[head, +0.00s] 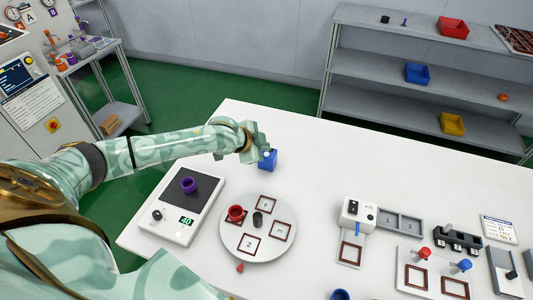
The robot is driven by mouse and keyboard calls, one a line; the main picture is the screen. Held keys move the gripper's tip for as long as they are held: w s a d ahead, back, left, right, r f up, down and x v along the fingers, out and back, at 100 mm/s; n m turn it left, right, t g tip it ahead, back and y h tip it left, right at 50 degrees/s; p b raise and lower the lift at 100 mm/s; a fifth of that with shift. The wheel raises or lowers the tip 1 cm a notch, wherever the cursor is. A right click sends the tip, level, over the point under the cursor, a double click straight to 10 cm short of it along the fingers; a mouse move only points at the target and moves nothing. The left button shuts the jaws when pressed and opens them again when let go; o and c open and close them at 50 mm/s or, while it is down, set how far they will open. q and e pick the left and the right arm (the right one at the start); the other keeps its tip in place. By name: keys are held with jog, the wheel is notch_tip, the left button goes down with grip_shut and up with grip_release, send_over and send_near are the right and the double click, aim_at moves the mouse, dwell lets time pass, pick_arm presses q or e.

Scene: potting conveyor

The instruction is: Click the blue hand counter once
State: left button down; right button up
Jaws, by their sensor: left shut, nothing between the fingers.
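The blue hand counter (268,161) is a small blue block standing on the white table near its back edge. My left gripper (262,149) is shut with nothing between its fingers. Its fingertips are right at the top of the blue counter. I cannot tell whether they touch it. The gripper hides part of the counter's top, and its button and reading cannot be made out. My right gripper is not in view.
A scale (165,215) with a purple cup (189,185) stands front left. A round turntable (250,248) with a red cup (236,213) is beside it. A white device (355,212) and fixtures with red and blue knobs stand right. The table's back middle is clear.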

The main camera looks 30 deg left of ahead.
pick_arm(q)
jog(key=shift+f, duration=0.1)
jog(key=shift+f, duration=0.25)
jog(key=shift+f, duration=0.45)
dwell(0.9)
jog(key=shift+r+p, duration=0.85)
jog(key=shift+p, duration=0.3)
notch_tip(320, 180, up, 5)
jog(key=p, duration=0.5)
